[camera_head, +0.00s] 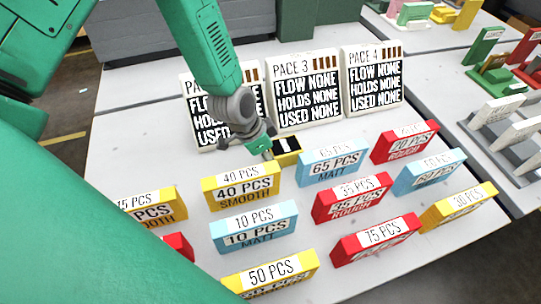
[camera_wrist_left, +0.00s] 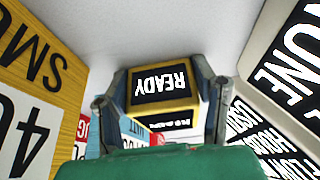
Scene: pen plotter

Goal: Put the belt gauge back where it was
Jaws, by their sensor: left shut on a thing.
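The belt gauge appears to be the small yellow block with black faces (camera_head: 287,145), between the white PACE boards and the rows of PCS blocks. In the left wrist view the yellow block (camera_wrist_left: 163,106) shows a black face reading READY, upside down to that camera. My left gripper (camera_head: 271,147) is shut on it, with one finger on either side in the left wrist view (camera_wrist_left: 166,88). I cannot tell whether the block touches the table. My right gripper is not in view.
White PACE boards (camera_head: 303,92) stand just behind. A yellow 40 PCS block (camera_head: 240,186), a blue 65 PCS block (camera_head: 333,162) and several other coloured blocks stand close in front. A grey rack (camera_head: 505,130) is at right. Bare table (camera_head: 130,150) lies to the left.

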